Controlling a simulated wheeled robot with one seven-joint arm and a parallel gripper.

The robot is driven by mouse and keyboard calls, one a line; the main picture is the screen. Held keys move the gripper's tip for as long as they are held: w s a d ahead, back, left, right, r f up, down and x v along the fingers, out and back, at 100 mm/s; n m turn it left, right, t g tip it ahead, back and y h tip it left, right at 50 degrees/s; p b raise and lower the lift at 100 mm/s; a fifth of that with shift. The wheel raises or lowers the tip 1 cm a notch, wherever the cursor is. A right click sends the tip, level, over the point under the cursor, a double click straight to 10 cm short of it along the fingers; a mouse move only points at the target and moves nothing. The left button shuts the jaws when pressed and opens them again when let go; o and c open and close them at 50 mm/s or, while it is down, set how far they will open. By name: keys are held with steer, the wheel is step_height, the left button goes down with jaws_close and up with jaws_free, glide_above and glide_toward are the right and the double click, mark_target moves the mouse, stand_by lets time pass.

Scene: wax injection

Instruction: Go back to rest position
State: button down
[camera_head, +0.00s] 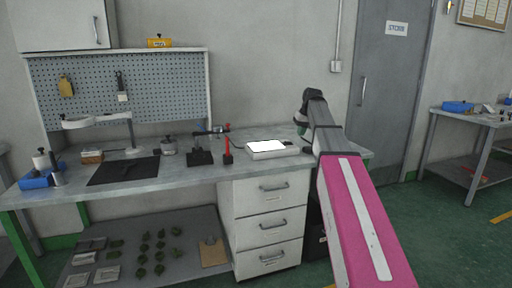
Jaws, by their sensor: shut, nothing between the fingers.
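My arm rises from the lower right, pink and grey, and bends over at the top above the right end of the workbench. My gripper (302,131) hangs at the arm's far end, small and dark, pointing down. It is shut and holds nothing. It is over the bench's right part, to the right of a white device (270,154) with a bright screen. Its fingertips are too small to see clearly, and I cannot tell how high they are above the bench.
The grey workbench (195,176) carries a black mat (124,170), a lamp (97,121), dark stands and a red tool (228,145). White drawers (268,208) stand below. A grey door (388,90) and a second table (476,117) are at right, with open green floor between.

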steer(key=s+a+f, duration=0.1)
steer(key=s+f, duration=0.3)
steer(key=f, duration=0.4)
steer(key=s+f+m+g, duration=0.1)
steer(key=s+f, duration=0.4)
steer(key=f, duration=0.2)
steer(key=s+a+f, duration=0.1)
steer(key=s+f, duration=0.3)
steer(key=f, duration=0.4)
steer(key=s+f+m+g+h, duration=0.1)
steer(key=s+f+h, duration=0.1)
steer(key=s+f, duration=1.5)
steer(key=s, duration=0.3)
steer(key=shift+s+f+m+g, duration=0.15)
steer(key=shift+s+m+g, duration=0.15)
steer(key=shift+m, duration=0.1)
steer(key=shift+a, duration=0.1)
